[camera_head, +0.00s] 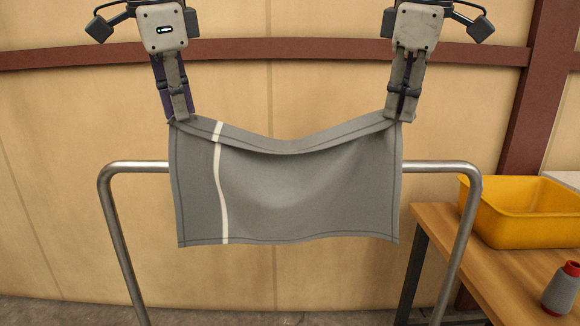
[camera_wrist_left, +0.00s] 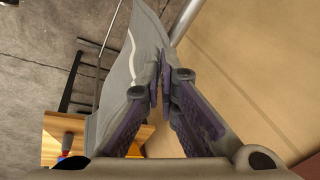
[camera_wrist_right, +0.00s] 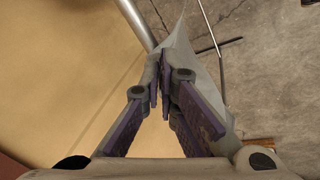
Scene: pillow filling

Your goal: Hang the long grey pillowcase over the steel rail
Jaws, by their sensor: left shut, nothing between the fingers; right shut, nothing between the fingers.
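The long grey pillowcase (camera_head: 280,190) hangs spread out in the head view, with a white stripe near its left side. Its top edge sags between two raised corners at my fingertips. It hides the middle of the steel rail (camera_head: 435,166), whose bent ends show on both sides; its top corners are above rail height. My left gripper (camera_head: 183,118) is shut at the top left corner. My right gripper (camera_head: 400,117) is shut at the top right corner. The cloth also shows beside the fingers in the left wrist view (camera_wrist_left: 122,85) and the right wrist view (camera_wrist_right: 205,85).
A wooden table (camera_head: 440,228) stands at the right, with a yellow bin (camera_head: 515,222) and a grey spool with a red top (camera_head: 562,290) on it. A tan wall with a red-brown beam (camera_head: 290,50) is behind. The space left of the rail is clear.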

